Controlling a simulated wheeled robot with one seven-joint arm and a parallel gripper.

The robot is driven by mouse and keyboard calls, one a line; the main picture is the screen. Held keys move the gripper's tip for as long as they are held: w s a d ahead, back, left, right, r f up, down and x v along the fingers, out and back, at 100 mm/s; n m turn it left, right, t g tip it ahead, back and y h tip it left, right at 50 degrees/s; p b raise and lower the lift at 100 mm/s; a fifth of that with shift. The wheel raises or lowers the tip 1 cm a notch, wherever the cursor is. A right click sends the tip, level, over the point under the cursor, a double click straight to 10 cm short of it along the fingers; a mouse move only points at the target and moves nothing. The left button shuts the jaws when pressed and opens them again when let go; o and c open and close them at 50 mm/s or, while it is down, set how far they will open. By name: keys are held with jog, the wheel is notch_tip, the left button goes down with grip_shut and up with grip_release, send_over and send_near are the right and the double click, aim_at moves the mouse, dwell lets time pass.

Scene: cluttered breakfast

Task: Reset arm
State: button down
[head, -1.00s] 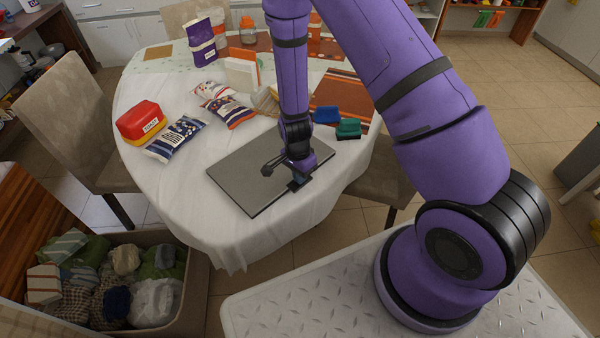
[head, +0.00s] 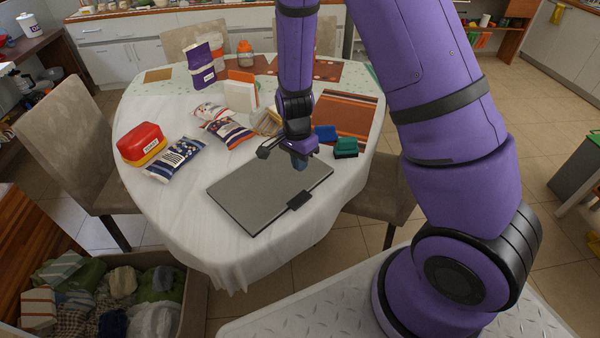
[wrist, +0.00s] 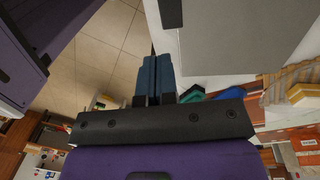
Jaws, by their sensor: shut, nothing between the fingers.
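My purple arm reaches over the round table with the white cloth (head: 180,215). My gripper (head: 299,163) is shut and empty, above the back right part of a flat grey board (head: 255,198). In the wrist view my gripper's blue fingers (wrist: 157,75) are pressed together with nothing between them. The board also shows in the wrist view (wrist: 240,35), at upper right. A small black block (head: 300,200) sits at the board's front right edge, apart from my gripper.
A blue sponge-like block (head: 325,133) and a green one (head: 346,148) lie close to the right of my gripper. A red and yellow box (head: 142,143), snack bags (head: 176,158) and a purple carton (head: 201,65) stand further left. Chairs (head: 75,140) surround the table.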

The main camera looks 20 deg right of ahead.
jog(key=shift+r, duration=0.55)
jog(key=s+d+r+n+t+y, duration=0.1)
jog(key=s+r+n, duration=0.15)
jog(key=r, duration=0.85)
jog(key=s+r+n+t+y, duration=0.15)
jog(key=r+n, duration=0.25)
jog(key=r, duration=0.6)
jog(key=s+d+r+n+t+h, duration=0.1)
jog(key=s+d+r+n+t, duration=0.1)
jog(key=s+r, duration=0.5)
jog(key=s+d+r+n+t+h, duration=0.1)
jog(key=s+r+n, duration=0.4)
jog(key=s, duration=0.6)
notch_tip(320, 180, up, 2)
jog(key=shift+d+r+t, duration=0.25)
jog(key=shift+d+t, duration=0.1)
jog(key=shift+t, duration=0.1)
jog(key=shift+s, duration=0.1)
